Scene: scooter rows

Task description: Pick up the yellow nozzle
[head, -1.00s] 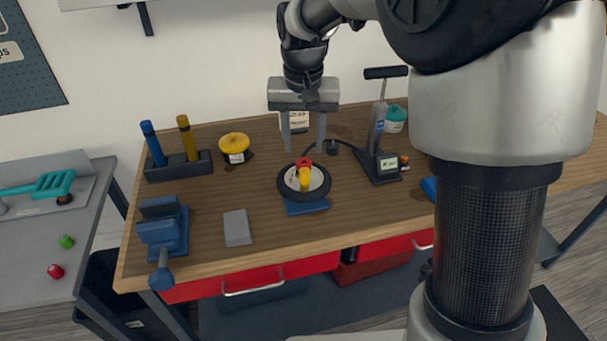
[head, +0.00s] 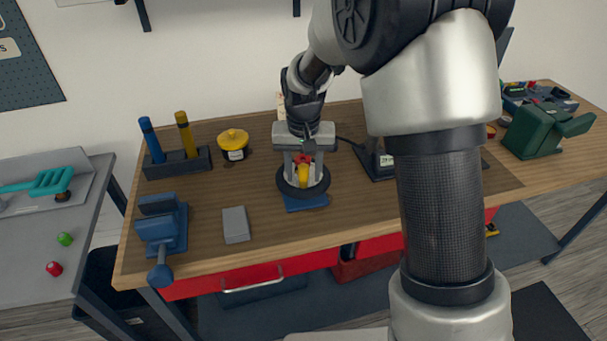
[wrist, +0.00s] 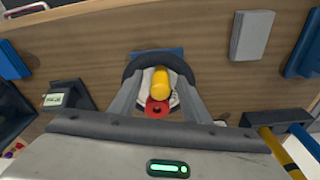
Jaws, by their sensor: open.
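The yellow nozzle (head: 304,174) stands at the middle of a small black-tyred wheel (head: 284,188), with a red part (head: 302,158) right behind it. In the wrist view the yellow nozzle (wrist: 160,80) shows between my fingers, with the red ring (wrist: 157,108) beside it. My gripper (head: 304,180) is open, its two fingers pointing down on either side of the nozzle. In the wrist view a gap shows between each finger of my gripper (wrist: 158,90) and the nozzle. The nozzle's lower end is hard to make out.
The wheel rests on a blue base (head: 308,203) on the wooden bench (head: 265,215). A grey block (head: 236,225) and a blue vise (head: 162,228) are to the left. A green machine (head: 540,130) is far right.

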